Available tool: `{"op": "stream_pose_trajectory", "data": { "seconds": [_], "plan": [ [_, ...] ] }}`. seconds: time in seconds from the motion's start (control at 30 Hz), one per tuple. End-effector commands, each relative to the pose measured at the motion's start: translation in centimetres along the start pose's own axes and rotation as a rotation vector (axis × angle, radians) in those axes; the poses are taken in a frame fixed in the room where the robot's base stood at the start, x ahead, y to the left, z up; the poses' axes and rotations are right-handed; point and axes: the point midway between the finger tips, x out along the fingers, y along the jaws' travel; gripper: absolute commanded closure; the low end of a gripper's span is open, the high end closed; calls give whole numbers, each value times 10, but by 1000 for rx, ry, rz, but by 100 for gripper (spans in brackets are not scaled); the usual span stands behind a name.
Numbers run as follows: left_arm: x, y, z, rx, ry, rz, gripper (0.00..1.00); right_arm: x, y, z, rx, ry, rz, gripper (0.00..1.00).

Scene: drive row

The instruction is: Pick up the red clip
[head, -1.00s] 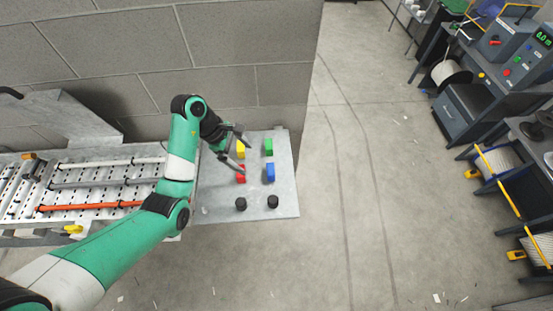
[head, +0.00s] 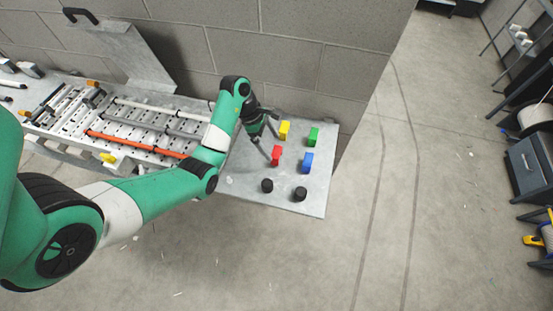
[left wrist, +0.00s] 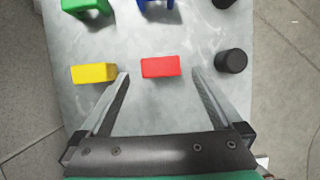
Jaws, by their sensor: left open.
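The red clip (head: 277,155) stands on a grey metal plate (head: 240,170) at the end of the bench. In the left wrist view the red clip (left wrist: 160,67) lies between the spread fingertips, a little beyond them, and seems untouched. My left gripper (head: 271,146) is open and empty, just left of the clip in the head view; it also shows in the left wrist view (left wrist: 160,73). Its height above the plate is hard to tell. My right gripper is not in view.
A yellow clip (head: 284,129), a green clip (head: 313,136) and a blue clip (head: 307,162) stand near the red one. Two black knobs (head: 300,194) sit at the plate's front. A perforated tray with rods (head: 150,128) lies left. A block wall (head: 300,50) rises behind.

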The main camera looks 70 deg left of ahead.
Motion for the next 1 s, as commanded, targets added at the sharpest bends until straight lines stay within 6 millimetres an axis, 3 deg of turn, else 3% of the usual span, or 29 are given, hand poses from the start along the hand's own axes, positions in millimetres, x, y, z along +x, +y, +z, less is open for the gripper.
{"op": "stream_pose_trajectory", "data": {
  "seconds": [0.17, 0.43, 0.67, 1.0],
  "plan": [
    [6, -1, 1, 0, 0, -2, 0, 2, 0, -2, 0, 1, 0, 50],
    [48, -2, 0, 1, 0, -1, 0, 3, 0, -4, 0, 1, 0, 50],
    [51, -2, 0, 1, 0, 2, 0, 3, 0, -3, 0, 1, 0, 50],
    [51, -2, 0, 1, 0, 2, 58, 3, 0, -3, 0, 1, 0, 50]
  ]
}}
